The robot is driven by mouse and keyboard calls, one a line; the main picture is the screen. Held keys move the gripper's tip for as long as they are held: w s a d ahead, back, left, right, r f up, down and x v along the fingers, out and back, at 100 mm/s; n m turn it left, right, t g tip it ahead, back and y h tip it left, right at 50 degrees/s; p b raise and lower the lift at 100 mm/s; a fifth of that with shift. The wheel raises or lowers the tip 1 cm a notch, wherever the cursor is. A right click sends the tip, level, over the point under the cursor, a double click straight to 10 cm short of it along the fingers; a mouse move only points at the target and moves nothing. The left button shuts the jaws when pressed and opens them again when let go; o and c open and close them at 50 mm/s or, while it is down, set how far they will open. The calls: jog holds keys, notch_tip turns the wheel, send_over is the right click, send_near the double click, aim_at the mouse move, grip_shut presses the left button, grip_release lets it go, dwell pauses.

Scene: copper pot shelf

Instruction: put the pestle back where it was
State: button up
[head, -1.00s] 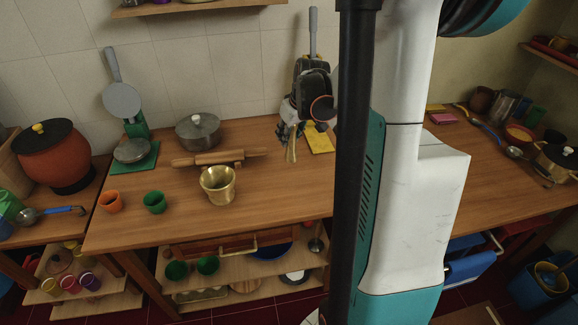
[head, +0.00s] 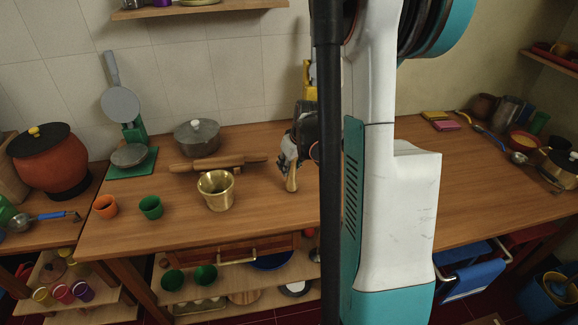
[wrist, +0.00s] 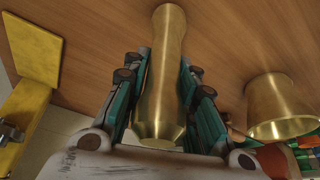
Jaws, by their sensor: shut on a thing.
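The brass pestle (wrist: 160,75) is held between the two teal-padded fingers of my gripper (wrist: 158,90). Its rounded lower end (head: 292,181) shows below my gripper (head: 289,160) in the head view, over the counter. I cannot tell whether that end touches the wood. The brass mortar (head: 216,195) stands upright on the counter, left of the pestle and apart from it. It also shows in the wrist view (wrist: 282,108), at the right. The mortar's inside is mostly out of sight.
A wooden rolling pin (head: 217,162) lies behind the mortar, with a lidded grey pot (head: 197,137) beyond. Orange (head: 105,206) and green (head: 150,207) cups stand left. A yellow stand (wrist: 33,55) is close to my gripper. My arm hides the middle counter; the front near the pestle is clear.

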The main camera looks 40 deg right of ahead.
jog(key=shift+f, duration=0.15)
jog(key=o, duration=1.1)
jog(key=shift+c, duration=0.2)
jog(key=p+v, duration=0.4)
jog(key=v, duration=0.8)
